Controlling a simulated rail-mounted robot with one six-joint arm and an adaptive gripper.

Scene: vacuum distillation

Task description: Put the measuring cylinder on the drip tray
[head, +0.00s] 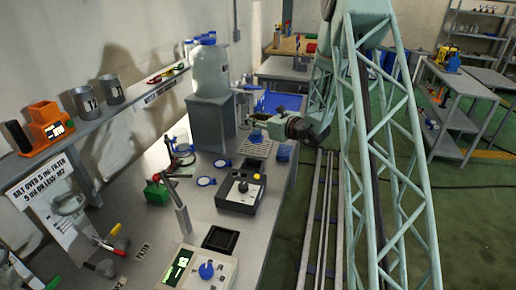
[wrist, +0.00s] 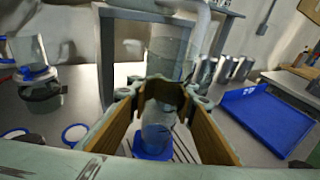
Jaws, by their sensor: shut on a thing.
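The measuring cylinder (wrist: 156,122) is clear with a blue foot, and stands roughly upright between the brown pads of my gripper (wrist: 166,92). My gripper is shut on its body. The slotted drip tray (wrist: 183,154) shows below and beside the blue foot. In the head view the drip tray (head: 258,152) is a pale grid on the bench, with my gripper (head: 257,128) just above its far side. A small blue part of the cylinder (head: 256,136) shows there. I cannot tell whether the foot touches the tray.
A grey stand (head: 211,122) carrying a large clear vessel (head: 210,72) is left of the drip tray. A blue tray (wrist: 255,122) lies to the right in the wrist view. A black control box (head: 240,192) and blue-rimmed discs (head: 206,181) are nearer on the bench.

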